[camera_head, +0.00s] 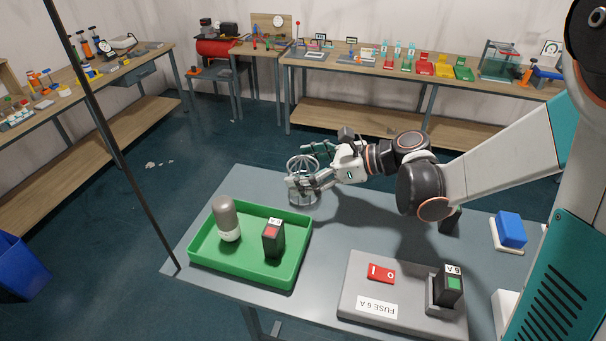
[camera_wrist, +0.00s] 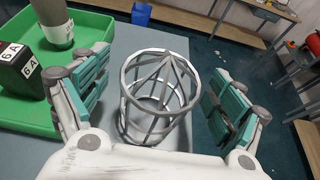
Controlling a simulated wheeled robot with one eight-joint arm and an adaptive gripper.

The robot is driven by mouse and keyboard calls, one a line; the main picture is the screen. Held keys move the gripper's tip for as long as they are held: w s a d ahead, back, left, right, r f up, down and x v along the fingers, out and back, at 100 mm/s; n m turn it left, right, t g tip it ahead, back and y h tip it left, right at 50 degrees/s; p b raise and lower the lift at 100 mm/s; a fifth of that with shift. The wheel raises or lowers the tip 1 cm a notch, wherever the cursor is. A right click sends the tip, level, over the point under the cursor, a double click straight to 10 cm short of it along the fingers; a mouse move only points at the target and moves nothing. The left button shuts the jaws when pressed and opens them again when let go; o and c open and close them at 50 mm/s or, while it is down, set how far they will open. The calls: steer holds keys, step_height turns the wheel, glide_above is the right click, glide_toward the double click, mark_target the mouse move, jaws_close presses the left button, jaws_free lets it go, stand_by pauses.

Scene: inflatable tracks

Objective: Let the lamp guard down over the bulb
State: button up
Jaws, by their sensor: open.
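The lamp guard (camera_wrist: 158,92) is a grey wire cage with a domed top and round hoops. It stands upright on the grey table in the wrist view, and also shows in the head view (camera_head: 303,163). In the head view my gripper (camera_head: 308,166) reaches in from the right at the table's far edge. I see no bulb clearly inside the cage; what its base holds is hard to tell.
A grey fuse panel (camera_head: 362,290) lies at the front right, with a blue block (camera_head: 511,230) beyond. Bare table (camera_head: 340,228) lies between.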

steer(key=c, duration=1.1)
steer(key=shift+r, duration=0.1)
steer(key=shift+c, duration=0.2)
